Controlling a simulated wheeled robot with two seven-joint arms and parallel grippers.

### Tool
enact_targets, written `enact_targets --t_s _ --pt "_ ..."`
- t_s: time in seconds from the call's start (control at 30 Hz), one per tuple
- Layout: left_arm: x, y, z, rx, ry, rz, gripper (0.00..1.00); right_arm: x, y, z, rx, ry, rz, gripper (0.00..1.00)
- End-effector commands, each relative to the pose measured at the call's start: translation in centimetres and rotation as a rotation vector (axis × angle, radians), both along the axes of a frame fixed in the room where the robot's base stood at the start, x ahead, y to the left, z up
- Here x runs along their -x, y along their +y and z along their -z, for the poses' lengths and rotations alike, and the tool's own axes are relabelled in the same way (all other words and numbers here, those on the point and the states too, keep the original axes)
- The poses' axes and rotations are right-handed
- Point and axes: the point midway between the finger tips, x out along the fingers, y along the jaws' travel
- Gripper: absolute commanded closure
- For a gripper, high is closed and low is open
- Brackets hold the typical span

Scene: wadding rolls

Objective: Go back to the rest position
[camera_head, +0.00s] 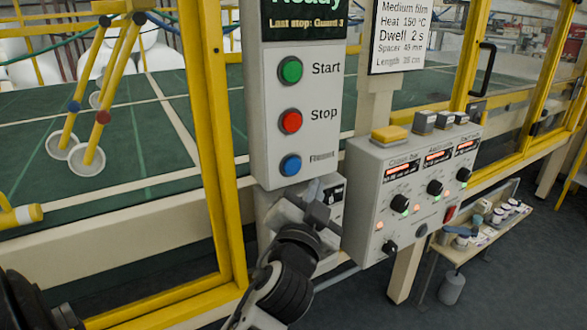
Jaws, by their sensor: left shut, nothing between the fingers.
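My left gripper (322,208) is in front of the lower part of the control panel, just below the blue button. It is shut and holds nothing that I can see. Its dark wrist and arm run down to the bottom edge of the view. The upright panel (262,110) carries a green Start button (290,69), a red Stop button (290,121) and a blue button (290,165) with a small label. The gripper partly covers a grey box (268,205) under the panel; I cannot tell whether it touches it. My right gripper is not in view.
A grey control box (365,185) with knobs and red displays stands right of the gripper. A yellow guard frame (207,130) surrounds the green table (165,110). A low shelf (470,250) with small containers is at right. The floor below is mostly clear.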

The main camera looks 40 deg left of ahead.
Motion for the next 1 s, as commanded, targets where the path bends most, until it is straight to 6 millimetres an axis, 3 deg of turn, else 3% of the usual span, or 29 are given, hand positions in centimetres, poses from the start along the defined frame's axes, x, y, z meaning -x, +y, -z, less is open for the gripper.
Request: enact_targets --t_s 0.8,0.87,0.97,1.0 --pt "0.0 0.0 0.0 -0.001 0.000 0.000 1.00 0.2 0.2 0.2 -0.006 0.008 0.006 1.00" --pt "0.0 -0.4 1.4 0.014 0.029 0.022 1.00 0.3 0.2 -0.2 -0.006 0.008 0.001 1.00" --pt "0.4 -2.0 5.7 0.074 0.123 0.102 1.00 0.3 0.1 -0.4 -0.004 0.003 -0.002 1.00" --pt "0.8 -3.0 8.0 0.110 0.175 0.144 1.00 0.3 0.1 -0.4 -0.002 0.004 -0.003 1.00"
